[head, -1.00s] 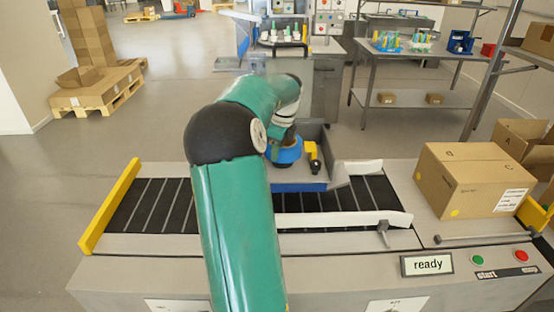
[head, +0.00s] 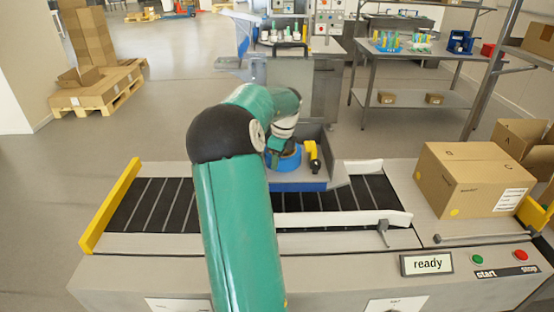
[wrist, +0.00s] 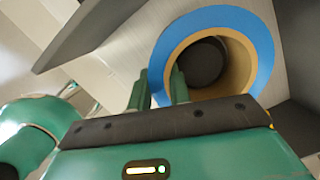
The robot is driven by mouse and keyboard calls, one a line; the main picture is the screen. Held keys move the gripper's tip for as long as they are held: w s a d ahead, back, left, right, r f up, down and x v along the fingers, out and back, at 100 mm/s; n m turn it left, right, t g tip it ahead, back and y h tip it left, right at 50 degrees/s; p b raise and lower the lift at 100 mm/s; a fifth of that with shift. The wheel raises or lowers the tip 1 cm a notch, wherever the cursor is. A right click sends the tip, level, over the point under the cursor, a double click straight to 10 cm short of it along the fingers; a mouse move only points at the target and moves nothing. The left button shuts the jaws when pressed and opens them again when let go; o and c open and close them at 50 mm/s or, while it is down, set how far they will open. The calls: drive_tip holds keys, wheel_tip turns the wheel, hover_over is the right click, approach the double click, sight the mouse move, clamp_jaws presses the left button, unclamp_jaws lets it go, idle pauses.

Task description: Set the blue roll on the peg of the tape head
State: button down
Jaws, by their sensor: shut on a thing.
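The blue roll (head: 293,162) is at the tape head (head: 300,185), left of its yellow-and-black part, partly hidden by my arm in the head view. In the wrist view the blue roll (wrist: 262,45) shows a tan core, with the dark round peg (wrist: 203,62) visible through its hole. The roll looks lined up with the peg; I cannot tell how far down it sits. My gripper (wrist: 160,88) is shut on the near wall of the roll, one finger outside and one at the core side. In the head view the fingers are hardly visible.
A belt conveyor (head: 150,205) runs under the tape head, with a yellow end plate (head: 108,205) at left. A closed carton (head: 475,180) stands at right. A display (head: 427,264) reads "ready", beside green and red buttons. A workbench (head: 310,75) stands behind.

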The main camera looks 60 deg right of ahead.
drive_tip(key=c, duration=1.6)
unclamp_jaws()
drive_tip(key=shift+a+f, duration=0.15)
drive_tip(key=shift+f, duration=0.45)
wheel_tip(320, 180, up, 14)
drive_tip(key=s+f, duration=0.1)
drive_tip(key=s, duration=0.1)
drive_tip(key=w+a+r+n+t, duration=0.1)
drive_tip(key=w+a+r+n, duration=0.1)
drive_tip(key=w+a+n, duration=0.35)
drive_tip(key=w+a+r+n, duration=0.1)
drive_tip(key=w+a+n, duration=0.1)
drive_tip(key=a, duration=0.6)
drive_tip(key=w+a+n+t, duration=0.2)
drive_tip(key=a+n, duration=1.6)
drive_tip(key=a, duration=1.2)
drive_tip(key=s+a+f+n, duration=0.1)
drive_tip(key=s+a+n, duration=0.1)
drive_tip(key=a+n, duration=0.1)
drive_tip(key=s+a+f+n, duration=0.2)
drive_tip(key=a+n, duration=0.1)
drive_tip(key=a, duration=0.1)
drive_tip(key=s+a+f+n, duration=0.1)
drive_tip(key=s+a+n, duration=0.2)
drive_tip(key=a, duration=0.1)
drive_tip(key=shift+a+f+n+t, duration=0.3)
drive_tip(key=shift+f+n+t, duration=0.05)
drive_tip(key=shift+f+t, duration=0.05)
